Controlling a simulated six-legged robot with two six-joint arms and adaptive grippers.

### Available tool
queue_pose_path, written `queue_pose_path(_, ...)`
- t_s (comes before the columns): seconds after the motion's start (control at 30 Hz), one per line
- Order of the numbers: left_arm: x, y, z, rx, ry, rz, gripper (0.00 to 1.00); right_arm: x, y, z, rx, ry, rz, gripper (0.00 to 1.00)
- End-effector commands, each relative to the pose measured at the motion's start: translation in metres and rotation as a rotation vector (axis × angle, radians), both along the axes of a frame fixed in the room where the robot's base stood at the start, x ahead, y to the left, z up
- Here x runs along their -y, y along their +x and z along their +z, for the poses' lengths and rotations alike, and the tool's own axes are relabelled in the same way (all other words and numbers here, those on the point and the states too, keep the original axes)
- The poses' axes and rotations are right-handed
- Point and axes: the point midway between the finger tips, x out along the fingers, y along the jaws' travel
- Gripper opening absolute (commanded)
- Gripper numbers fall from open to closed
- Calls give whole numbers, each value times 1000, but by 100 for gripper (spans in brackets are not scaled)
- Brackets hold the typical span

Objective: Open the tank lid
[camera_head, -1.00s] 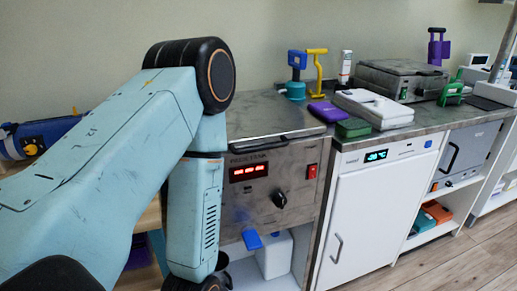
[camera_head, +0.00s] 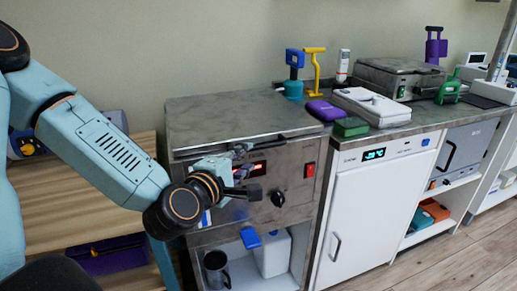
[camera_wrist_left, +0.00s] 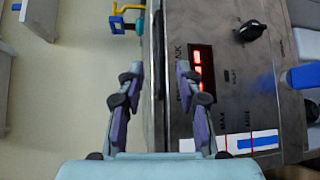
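The tank (camera_head: 296,192) is a worn metal box with a red display, a black knob (camera_head: 278,198) and a red switch (camera_head: 310,170) on its front. Its flat grey lid (camera_head: 235,112) lies shut on top. My left gripper (camera_head: 248,172) is at the tank's front, by the lid's front edge. In the left wrist view the lid's edge (camera_wrist_left: 150,60) runs between the two parted fingers (camera_wrist_left: 158,90). The gripper is open and seems to straddle that edge; contact cannot be told. The tank front (camera_wrist_left: 235,85) also shows there. My right gripper is out of view.
A purple case (camera_head: 328,110), a green box (camera_head: 351,127) and a white case (camera_head: 372,106) lie right of the tank. A teal tool (camera_head: 294,88) and a yellow tool (camera_head: 315,70) stand behind. A white canister (camera_head: 273,252) and dark mug (camera_head: 216,270) are below.

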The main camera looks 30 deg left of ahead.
Motion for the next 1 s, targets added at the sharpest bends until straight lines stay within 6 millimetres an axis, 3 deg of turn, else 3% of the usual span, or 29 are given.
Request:
queue_pose_path(0.17, -1, 4, -2, 3, -22, 5, 36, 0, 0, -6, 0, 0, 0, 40)
queue_pose_path(0.53, -3, 26, -7, 5, -19, 4, 36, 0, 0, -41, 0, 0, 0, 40)
queue_pose_path(1.0, -9, 71, -12, 1, -18, 4, 36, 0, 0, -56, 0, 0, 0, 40)
